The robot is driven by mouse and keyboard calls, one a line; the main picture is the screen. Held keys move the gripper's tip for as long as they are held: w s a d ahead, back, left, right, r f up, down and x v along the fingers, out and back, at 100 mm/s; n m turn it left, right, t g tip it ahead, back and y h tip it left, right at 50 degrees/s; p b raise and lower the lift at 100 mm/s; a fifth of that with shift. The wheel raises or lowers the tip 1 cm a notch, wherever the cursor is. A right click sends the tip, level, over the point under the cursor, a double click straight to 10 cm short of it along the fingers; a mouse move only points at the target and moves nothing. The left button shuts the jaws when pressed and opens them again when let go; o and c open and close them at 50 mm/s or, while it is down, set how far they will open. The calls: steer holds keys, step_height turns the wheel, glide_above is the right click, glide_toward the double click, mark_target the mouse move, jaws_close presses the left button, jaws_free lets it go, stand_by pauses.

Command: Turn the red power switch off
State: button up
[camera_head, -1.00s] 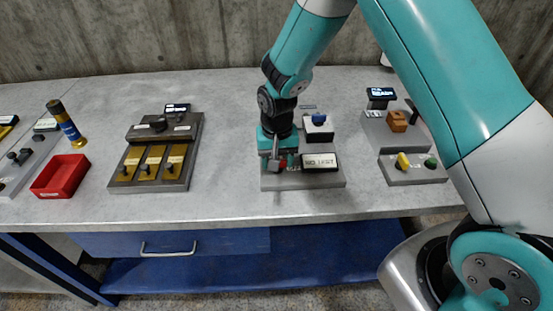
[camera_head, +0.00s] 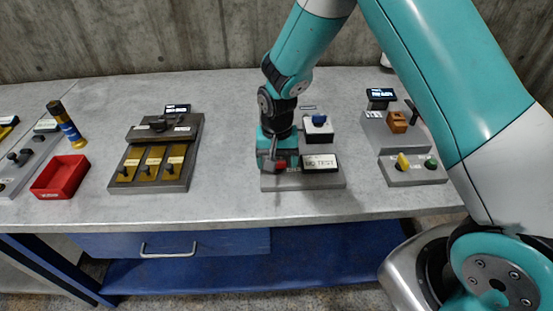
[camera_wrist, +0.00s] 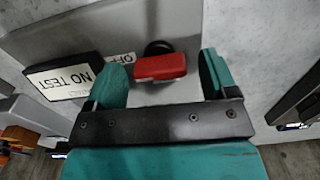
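The red power switch (camera_wrist: 160,67) shows in the wrist view as a red block on a dark round base, near a label (camera_wrist: 122,58) reading OFF. In the head view the red switch (camera_head: 281,165) is partly covered by my gripper. My gripper (camera_wrist: 168,78) has its two teal fingers apart, one on each side of the switch, with a gap visible on both sides. In the head view my gripper (camera_head: 272,160) points down over the left part of the grey panel (camera_head: 330,181). A display (camera_head: 320,163) on that panel reads NO TEST.
A blue button block (camera_head: 319,126) stands behind the display. To the left are a panel with brass levers (camera_head: 150,165), a red tray (camera_head: 60,177) and a blue-yellow cylinder (camera_head: 67,125). Bare tabletop lies between panels.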

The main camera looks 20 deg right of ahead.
step_height(320, 180, up, 18)
steer(key=b, duration=0.1)
steer(key=shift+f+b, duration=0.25)
steer(key=shift+b, duration=0.15)
stand_by(0.3)
steer(key=s+a+r+n+y, duration=0.2)
steer(key=s+n, duration=0.3)
steer(key=s, duration=0.7)
steer(key=s+a+r+n+y, duration=0.2)
steer(key=s+n, duration=0.4)
steer(key=s, duration=0.7)
steer(key=shift+a+r, duration=0.4)
steer(key=shift+r, duration=0.15)
